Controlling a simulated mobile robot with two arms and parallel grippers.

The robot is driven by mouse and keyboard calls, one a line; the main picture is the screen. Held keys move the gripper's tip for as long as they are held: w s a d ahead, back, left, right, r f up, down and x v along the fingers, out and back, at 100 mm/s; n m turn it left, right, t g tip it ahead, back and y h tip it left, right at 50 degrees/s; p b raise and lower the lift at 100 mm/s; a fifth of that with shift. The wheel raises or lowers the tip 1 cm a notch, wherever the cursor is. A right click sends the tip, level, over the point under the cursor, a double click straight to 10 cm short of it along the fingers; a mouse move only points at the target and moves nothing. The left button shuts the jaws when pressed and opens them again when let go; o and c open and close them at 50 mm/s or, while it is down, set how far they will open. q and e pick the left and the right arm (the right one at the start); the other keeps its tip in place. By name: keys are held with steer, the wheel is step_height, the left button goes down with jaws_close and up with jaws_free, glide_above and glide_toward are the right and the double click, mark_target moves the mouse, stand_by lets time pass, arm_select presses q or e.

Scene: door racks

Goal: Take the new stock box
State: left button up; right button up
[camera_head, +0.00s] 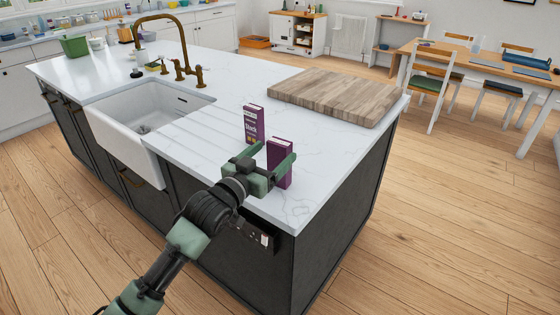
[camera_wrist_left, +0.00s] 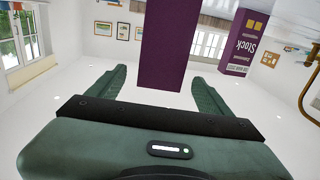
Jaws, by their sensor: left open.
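Two purple boxes stand upright on the white marble counter. One, with a white "Stock" label (camera_head: 253,124), is farther back and to the left; it also shows upside down in the left wrist view (camera_wrist_left: 245,45). The other, a plain-sided purple box (camera_head: 280,152), is nearer the counter's front corner and shows in the middle of the left wrist view (camera_wrist_left: 170,45). I cannot tell which is the new one. My left gripper (camera_head: 277,153) is open, its fingers reaching towards the plain-sided box, one to each side of it. My right gripper is out of view.
A wooden chopping board (camera_head: 335,95) lies behind the boxes on the counter (camera_head: 215,135). A white sink (camera_head: 135,130) with a brass tap (camera_head: 184,60) is to the left. A dining table (camera_head: 490,68) with chairs stands at the back right; wooden floor is free between.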

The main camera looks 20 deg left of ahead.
mark_target(276, 150)
arm_select(q)
steer(key=x, duration=0.4)
steer(key=shift+p, duration=0.3)
jaws_close()
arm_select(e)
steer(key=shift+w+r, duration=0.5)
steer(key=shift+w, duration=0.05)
arm_select(q)
steer(key=shift+r, duration=0.1)
